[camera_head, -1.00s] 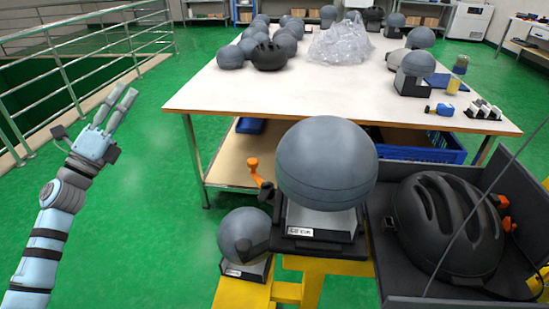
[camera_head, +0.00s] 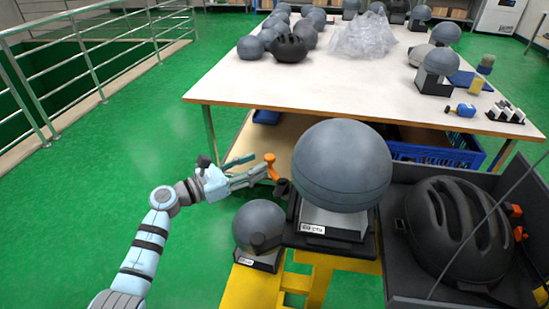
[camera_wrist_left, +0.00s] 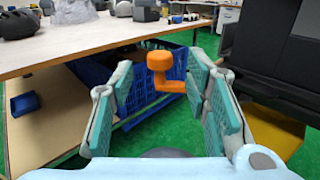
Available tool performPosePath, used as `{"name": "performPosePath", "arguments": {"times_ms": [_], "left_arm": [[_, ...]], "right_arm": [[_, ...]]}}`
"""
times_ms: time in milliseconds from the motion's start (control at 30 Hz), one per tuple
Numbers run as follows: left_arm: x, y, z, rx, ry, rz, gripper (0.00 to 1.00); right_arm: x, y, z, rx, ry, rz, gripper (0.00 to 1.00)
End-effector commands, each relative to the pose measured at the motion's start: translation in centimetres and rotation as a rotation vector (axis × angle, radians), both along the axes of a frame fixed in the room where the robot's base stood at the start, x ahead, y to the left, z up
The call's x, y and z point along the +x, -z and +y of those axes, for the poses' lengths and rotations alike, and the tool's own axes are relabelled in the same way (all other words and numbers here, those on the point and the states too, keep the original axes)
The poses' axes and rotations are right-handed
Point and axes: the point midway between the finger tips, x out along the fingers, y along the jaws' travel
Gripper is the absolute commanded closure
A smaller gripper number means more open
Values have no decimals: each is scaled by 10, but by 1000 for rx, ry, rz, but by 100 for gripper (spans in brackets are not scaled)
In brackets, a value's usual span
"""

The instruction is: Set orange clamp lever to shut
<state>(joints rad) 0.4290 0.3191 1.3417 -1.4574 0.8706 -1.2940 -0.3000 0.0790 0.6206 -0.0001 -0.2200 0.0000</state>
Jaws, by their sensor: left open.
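The orange clamp lever (camera_head: 270,165) stands beside the large grey headform (camera_head: 342,165) in the head view, with its knob up. In the left wrist view the lever (camera_wrist_left: 160,66) shows between the fingers, with its arm running to the right from under the knob. My left gripper (camera_head: 262,168) is open with its fingers close to the lever. In the left wrist view the left gripper (camera_wrist_left: 165,98) has its teal pads apart on both sides of the lever, with gaps visible. My right gripper is not in view.
A smaller grey headform (camera_head: 260,225) sits lower on the yellow stand (camera_head: 248,287). A black helmet (camera_head: 455,230) lies in a dark tray at right. The white-topped table (camera_head: 340,90) stands behind, with blue crates (camera_head: 435,150) below. Green floor is clear at left.

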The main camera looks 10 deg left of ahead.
Motion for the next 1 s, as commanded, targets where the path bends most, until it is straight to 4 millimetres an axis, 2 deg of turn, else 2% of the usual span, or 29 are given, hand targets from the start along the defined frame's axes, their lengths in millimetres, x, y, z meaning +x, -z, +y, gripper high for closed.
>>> {"name": "performPosePath", "arguments": {"times_ms": [100, 300, 633, 667, 900, 933, 1000], "left_arm": [[17, 0, -17, -4, 0, -1, 57], [36, 0, -35, -3, 0, 0, 57], [40, 0, -40, -1, 0, -1, 57], [40, 0, -40, -1, 0, 0, 59], [40, 0, -40, -1, 0, 0, 97], [40, 0, -40, -1, 0, 0, 100], [40, 0, -40, -1, 0, 0, 100]], "right_arm": [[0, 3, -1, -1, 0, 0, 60], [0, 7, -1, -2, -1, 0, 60], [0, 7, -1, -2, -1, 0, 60], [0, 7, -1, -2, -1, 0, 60], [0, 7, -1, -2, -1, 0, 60], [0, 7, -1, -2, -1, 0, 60], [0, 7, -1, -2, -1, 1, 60]]}}
